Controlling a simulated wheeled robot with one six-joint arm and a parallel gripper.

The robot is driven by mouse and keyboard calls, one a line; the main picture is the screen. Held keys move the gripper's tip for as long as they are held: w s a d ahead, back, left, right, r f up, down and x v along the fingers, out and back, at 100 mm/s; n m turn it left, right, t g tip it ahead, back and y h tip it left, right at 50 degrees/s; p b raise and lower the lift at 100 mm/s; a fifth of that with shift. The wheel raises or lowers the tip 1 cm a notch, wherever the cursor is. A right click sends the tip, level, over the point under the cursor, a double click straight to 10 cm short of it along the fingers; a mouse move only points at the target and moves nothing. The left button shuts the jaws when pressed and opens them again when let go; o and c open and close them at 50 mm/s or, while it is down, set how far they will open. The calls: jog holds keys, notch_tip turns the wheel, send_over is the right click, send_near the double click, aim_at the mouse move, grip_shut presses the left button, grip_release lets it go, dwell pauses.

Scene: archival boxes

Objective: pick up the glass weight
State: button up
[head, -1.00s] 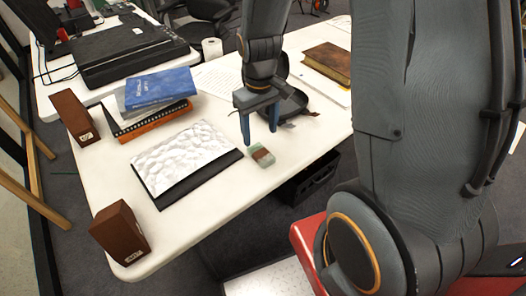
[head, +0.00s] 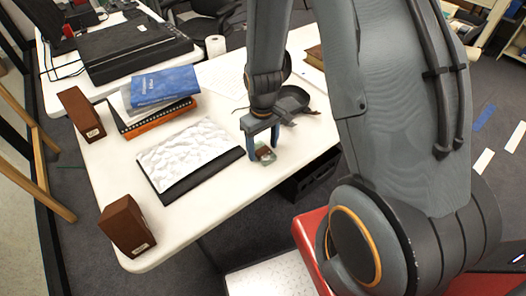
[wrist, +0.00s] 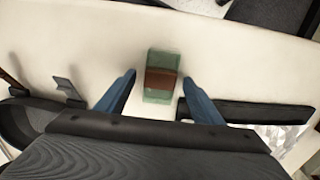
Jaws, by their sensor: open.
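The glass weight (head: 266,155) is a small pale green block with a brown band around its middle. It lies on the white table (head: 215,205) near the front edge. My gripper (head: 264,157) is open above it, its two blue fingers pointing down and partly hiding the block in the head view. In the wrist view the glass weight (wrist: 161,76) lies ahead of and between the open fingers (wrist: 158,77), with a gap on both sides. I cannot tell the exact height of the fingertips above the table.
A white textured sheet on a black board (head: 188,155) lies left of the glass weight. Two brown boxes (head: 82,112) (head: 127,225) stand at the left. Stacked books (head: 163,88) are behind the board, and a dark pan-like object (head: 292,98) is behind my gripper.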

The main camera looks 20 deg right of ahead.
jog(key=shift+f, duration=0.15)
jog(key=c, duration=1.3)
